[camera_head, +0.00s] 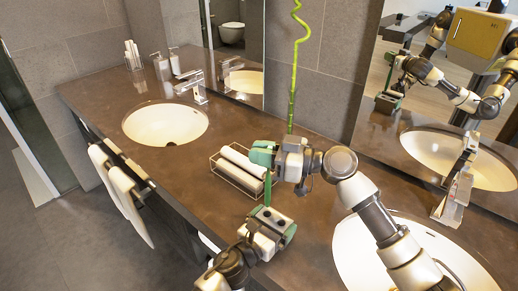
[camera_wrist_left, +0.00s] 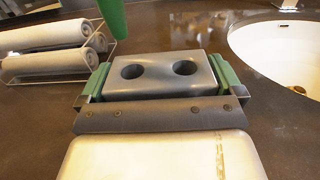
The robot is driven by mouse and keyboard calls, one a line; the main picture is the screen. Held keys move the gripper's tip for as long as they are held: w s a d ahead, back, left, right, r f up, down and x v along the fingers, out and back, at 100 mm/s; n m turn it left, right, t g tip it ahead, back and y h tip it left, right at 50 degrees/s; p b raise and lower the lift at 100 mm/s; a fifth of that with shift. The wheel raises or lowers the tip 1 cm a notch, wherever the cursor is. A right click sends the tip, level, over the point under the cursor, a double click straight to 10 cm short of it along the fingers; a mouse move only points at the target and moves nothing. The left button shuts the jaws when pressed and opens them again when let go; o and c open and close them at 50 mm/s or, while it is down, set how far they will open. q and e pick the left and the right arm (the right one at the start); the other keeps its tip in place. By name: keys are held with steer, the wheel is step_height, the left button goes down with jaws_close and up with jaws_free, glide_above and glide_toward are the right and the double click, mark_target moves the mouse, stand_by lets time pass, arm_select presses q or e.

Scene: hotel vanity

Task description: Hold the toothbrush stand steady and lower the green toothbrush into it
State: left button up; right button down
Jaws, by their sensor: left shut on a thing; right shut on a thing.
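The toothbrush stand (camera_head: 268,213) is a small grey block on the brown counter. The left wrist view shows two round holes in the top of the stand (camera_wrist_left: 158,88). My left gripper (camera_head: 271,221) is shut on it, with a green pad against each side. My right gripper (camera_head: 264,155) is above it, shut on the green toothbrush (camera_head: 267,190). The toothbrush hangs about upright over the stand. In the left wrist view, a green end, probably the toothbrush (camera_wrist_left: 112,16), shows beyond the stand's left hole. Whether it is aligned with a hole I cannot tell.
A wire rack with rolled white towels (camera_head: 238,168) stands just left of the grippers. Sinks lie at left (camera_head: 165,124) and at lower right (camera_head: 350,255). A chrome faucet (camera_head: 195,86) and a green bamboo stalk (camera_head: 293,85) stand farther back, near the mirrors.

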steer(key=shift+f, duration=0.2)
step_height(320, 180, down, 7)
steer(key=shift+f, duration=0.15)
stand_by(0.8)
steer(key=c, duration=1)
jaws_free()
steer(key=shift+d, duration=0.15)
steer(key=d, duration=0.4)
steer(key=s+d, duration=0.1)
steer(key=d, duration=0.2)
steer(key=s+d, duration=0.1)
steer(key=d, duration=0.3)
steer(key=shift+s+d, duration=0.15)
steer(key=shift+d, duration=0.15)
